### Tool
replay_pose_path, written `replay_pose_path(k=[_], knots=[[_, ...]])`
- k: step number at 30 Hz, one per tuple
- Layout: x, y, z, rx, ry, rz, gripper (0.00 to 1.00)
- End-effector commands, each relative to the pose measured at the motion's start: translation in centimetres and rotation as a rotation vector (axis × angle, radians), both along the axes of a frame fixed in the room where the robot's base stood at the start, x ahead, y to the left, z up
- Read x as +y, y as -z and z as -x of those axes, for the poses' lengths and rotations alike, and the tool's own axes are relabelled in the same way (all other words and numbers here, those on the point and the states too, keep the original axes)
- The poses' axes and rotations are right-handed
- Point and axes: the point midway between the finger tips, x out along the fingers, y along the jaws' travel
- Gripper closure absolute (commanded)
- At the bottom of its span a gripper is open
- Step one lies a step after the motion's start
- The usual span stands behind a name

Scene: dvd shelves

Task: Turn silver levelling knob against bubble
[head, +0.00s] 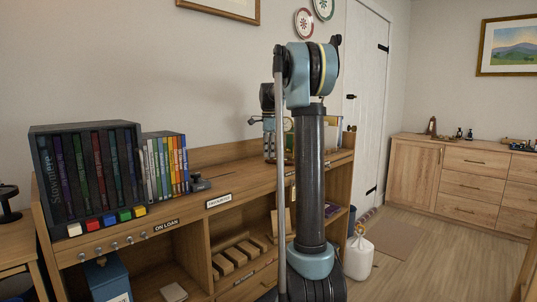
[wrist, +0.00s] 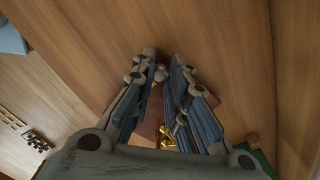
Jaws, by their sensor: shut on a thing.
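My gripper (wrist: 165,62) shows in the wrist view with its two blue-grey fingers close together. It is shut on a small, round silver knob (wrist: 160,74) between the fingertips, low over a wooden surface. Below the knob, between the fingers, are brass parts (wrist: 174,136) and a reddish-brown base (wrist: 150,122), partly hidden by the fingers. I cannot make out a bubble. In the head view my arm stands in front of the shelf's far end and hides much of what is there. A brass-trimmed apparatus (head: 331,128) shows beside the arm.
The wooden shelf unit (head: 240,188) carries a dark boxed set of books (head: 88,175), thinner coloured volumes (head: 165,162) and coloured blocks (head: 108,219). A white container (head: 358,258) stands on the floor at right. A drawer cabinet (head: 465,178) stands farther back. The shelf's middle top is mostly clear.

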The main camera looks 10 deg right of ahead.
Motion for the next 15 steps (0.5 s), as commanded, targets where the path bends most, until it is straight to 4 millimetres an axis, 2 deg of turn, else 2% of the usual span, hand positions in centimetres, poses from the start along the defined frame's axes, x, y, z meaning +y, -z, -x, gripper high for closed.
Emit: replay_pose_path(k=[6,15], knots=[[-0.05,-0.02,-0.02,0.0,0.169,0.001,1.0],[-0.04,-0.02,-0.02,-0.001,0.317,0.001,1.0]])
